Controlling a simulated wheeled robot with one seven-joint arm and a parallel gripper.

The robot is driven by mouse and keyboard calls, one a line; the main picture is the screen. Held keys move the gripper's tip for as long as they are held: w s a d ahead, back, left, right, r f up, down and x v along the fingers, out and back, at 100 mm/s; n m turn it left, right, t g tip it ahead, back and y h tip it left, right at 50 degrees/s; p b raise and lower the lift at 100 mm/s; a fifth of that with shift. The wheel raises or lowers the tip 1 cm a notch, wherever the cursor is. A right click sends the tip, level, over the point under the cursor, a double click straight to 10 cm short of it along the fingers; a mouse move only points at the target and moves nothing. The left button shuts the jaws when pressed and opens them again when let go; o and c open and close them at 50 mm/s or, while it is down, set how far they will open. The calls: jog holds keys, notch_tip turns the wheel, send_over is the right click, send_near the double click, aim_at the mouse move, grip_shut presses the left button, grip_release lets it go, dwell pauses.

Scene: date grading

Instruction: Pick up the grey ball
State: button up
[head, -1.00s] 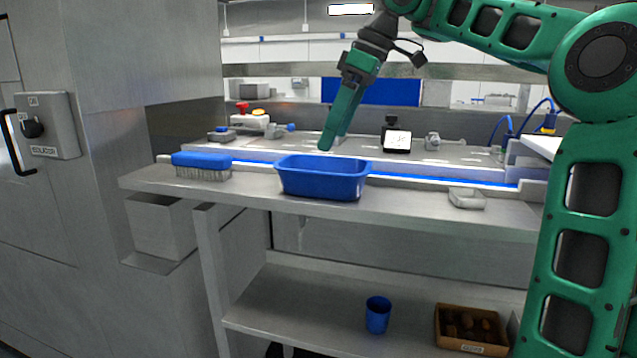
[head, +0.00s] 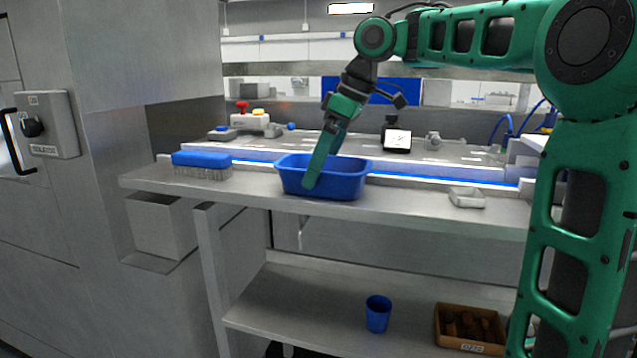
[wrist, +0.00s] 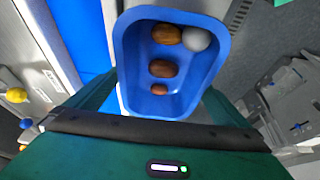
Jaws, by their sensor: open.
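The grey ball (wrist: 196,39) lies in the blue tub (wrist: 170,15), in the upper right of its inside in the wrist view, against a brown date (wrist: 166,33). The tub also shows on the counter in the head view (head: 345,187), where its wall hides the ball. My gripper (head: 310,184) is open, pointing down, its fingers overlapping the tub's front wall; how high they are is hard to tell. In the wrist view my gripper's (wrist: 160,98) green fingers stand apart on either side of the tub, with nothing held between them.
Two more brown dates (wrist: 163,69) (wrist: 158,90) lie in the tub. A blue brush (head: 202,160) is left of the tub, a small pale dish (head: 466,198) right. A blue cup (head: 378,314) and a brown box (head: 470,345) are on the lower shelf.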

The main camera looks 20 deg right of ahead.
jog(key=shift+f, duration=0.2)
jog(key=c, duration=1)
jog(key=shift+r, duration=0.1)
